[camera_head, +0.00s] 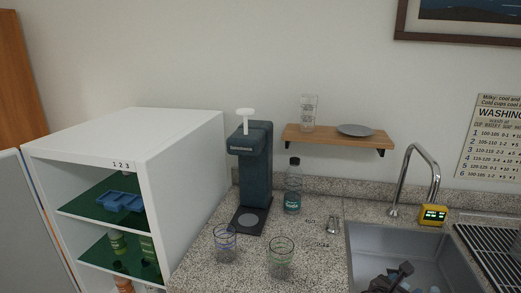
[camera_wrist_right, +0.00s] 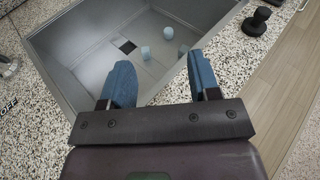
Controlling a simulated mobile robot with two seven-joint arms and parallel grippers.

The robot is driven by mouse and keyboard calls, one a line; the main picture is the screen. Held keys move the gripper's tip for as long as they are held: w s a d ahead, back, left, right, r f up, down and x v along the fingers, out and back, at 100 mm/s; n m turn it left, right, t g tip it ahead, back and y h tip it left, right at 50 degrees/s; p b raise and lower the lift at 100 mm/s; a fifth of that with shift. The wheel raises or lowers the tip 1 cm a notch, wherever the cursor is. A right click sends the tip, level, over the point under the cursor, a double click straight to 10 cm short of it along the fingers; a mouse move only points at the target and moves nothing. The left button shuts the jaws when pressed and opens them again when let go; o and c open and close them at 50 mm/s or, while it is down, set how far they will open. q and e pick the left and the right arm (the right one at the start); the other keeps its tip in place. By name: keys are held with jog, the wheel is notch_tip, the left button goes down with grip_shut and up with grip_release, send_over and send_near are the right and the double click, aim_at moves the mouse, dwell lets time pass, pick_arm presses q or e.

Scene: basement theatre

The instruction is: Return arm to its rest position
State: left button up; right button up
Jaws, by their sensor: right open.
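My right gripper (camera_wrist_right: 159,62) is open, with its two blue fingers spread apart and nothing between them. In the right wrist view it is above the grey sink (camera_wrist_right: 90,48), pointing into the basin. In the head view the dark gripper (camera_head: 392,277) shows at the bottom edge, over the sink (camera_head: 360,240). Most of the right arm is out of the picture. My left gripper is not in view.
Small pale blue pieces (camera_wrist_right: 145,52) lie in the sink. A tall faucet (camera_head: 435,180) and a yellow timer (camera_head: 433,215) stand behind it. Two glasses (camera_head: 225,243) (camera_head: 281,258), a bottle (camera_head: 293,188) and a dark dispenser (camera_head: 255,165) stand left. A black knobbed tool (camera_wrist_right: 256,22) stands beside the sink.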

jog(key=s+d+r+n+t+h, duration=0.15)
jog(key=d+r+h, duration=0.25)
jog(key=d+r, duration=0.75)
jog(key=s+d+r+n+t+h, duration=0.1)
jog(key=d+r+n+h, duration=0.15)
jog(key=d+r, duration=0.95)
jog(key=s+f+m+t+y, duration=0.1)
jog(key=s+f+m+y, duration=0.25)
jog(key=f, duration=0.65)
jog(key=s+f+m+t+y, duration=0.15)
jog(key=f+y, duration=0.35)
jog(key=f, duration=0.5)
jog(key=s+a+f+m+g+y, duration=0.1)
jog(key=s+a+f+m+y, duration=0.45)
jog(key=s+m, duration=0.2)
jog(key=s+a+f+m+g+y, duration=0.2)
jog(key=s+a+f+m+y, duration=0.4)
jog(key=s, duration=0.3)
jog(key=a+f+m, duration=0.2)
jog(key=a+m, duration=0.3)
jog(key=a, duration=0.5)
jog(key=w+a+f+m+t+b, duration=0.1)
jog(key=a+f+m, duration=0.2)
jog(key=a, duration=0.7)
jog(key=shift+a+f+m+t+h, duration=0.25)
jog(key=shift+m+h, duration=0.2)
jog(key=shift+m, duration=0.5)
